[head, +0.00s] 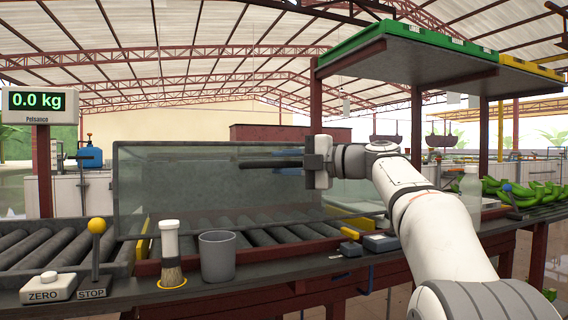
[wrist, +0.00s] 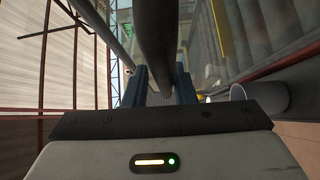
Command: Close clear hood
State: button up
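The clear hood (head: 185,185) is a large see-through panel standing raised over the roller conveyor. Its upper edge is roughly level with my gripper (head: 290,161), which reaches in from the right and points left in front of the panel. In the wrist view the two blue-grey fingers of my gripper (wrist: 160,88) stand apart on either side of a dark round bar (wrist: 156,40). The bar runs between them. I cannot tell whether they press on it or only surround it.
On the front ledge stand a grey cup (head: 217,257), a brush (head: 171,255) in a yellow ring, a yellow-knobbed lever (head: 97,228) and a ZERO button (head: 48,288). A scale display (head: 37,103) reads 0.0 kg. A green-edged shelf (head: 410,55) hangs above right; bananas (head: 530,194) lie at right.

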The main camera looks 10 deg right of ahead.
jog(key=p+v, duration=0.1)
jog(key=v, duration=0.6)
jog(key=shift+d, duration=0.4)
jog(key=shift+s, duration=0.15)
jog(key=shift+r, duration=0.1)
